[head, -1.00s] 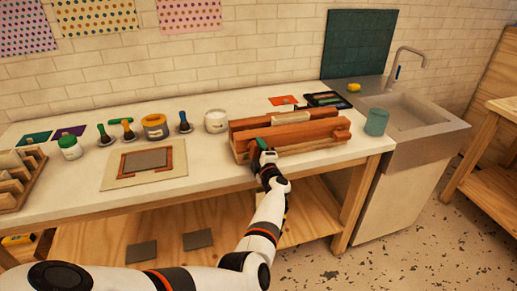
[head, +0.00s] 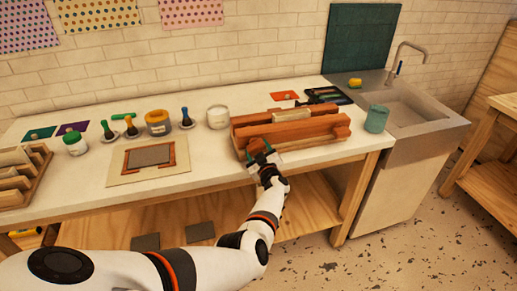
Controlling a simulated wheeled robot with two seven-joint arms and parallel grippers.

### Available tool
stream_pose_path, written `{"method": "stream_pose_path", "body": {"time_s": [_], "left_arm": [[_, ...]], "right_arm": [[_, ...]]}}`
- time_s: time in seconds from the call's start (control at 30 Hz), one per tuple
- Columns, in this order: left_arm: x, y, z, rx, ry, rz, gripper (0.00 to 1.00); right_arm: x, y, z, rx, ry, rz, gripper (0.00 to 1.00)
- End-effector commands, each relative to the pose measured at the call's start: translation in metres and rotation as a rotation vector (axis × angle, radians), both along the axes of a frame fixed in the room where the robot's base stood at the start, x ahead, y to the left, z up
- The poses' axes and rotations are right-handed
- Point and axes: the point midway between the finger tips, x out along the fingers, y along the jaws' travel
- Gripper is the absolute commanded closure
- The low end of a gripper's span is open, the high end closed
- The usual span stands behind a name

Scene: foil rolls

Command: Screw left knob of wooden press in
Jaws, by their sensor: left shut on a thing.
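The wooden press (head: 300,128) is a long reddish-brown wooden device on the white worktop, right of the middle. Its left knob (head: 257,145) is at the front left, mostly hidden by my gripper. Its right knob (head: 342,132) sticks out at the front right. My left gripper (head: 261,154) reaches in from below at the bench's front edge, its dark green fingertips on either side of the left knob, shut on it. How far the knob is screwed in cannot be told. My right gripper is not in view.
A white jar (head: 218,117) stands left of the press and a teal cup (head: 376,120) to its right, beside the sink (head: 410,105). A board with a frame (head: 148,158), several stamps and jars are farther left. The bench front between board and press is clear.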

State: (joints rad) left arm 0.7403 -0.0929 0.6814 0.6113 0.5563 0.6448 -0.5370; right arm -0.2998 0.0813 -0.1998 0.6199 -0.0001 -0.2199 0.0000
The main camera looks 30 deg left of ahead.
Motion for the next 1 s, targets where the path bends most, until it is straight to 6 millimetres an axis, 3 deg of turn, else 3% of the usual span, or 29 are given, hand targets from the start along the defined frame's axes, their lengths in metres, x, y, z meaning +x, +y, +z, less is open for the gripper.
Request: {"method": "stream_pose_path", "body": {"time_s": [0.03,0.4,1.0], "left_arm": [[-0.0024,-0.0053,-0.0090,0.009,0.039,-0.006,0.62],[-0.0035,-0.0048,-0.0105,0.124,0.173,-0.009,0.62],[-0.0038,-0.0049,-0.0111,0.145,0.199,-0.010,0.62]], "right_arm": [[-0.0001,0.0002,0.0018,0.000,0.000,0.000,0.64],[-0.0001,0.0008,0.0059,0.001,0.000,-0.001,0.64],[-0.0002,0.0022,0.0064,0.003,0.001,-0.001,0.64]]}}
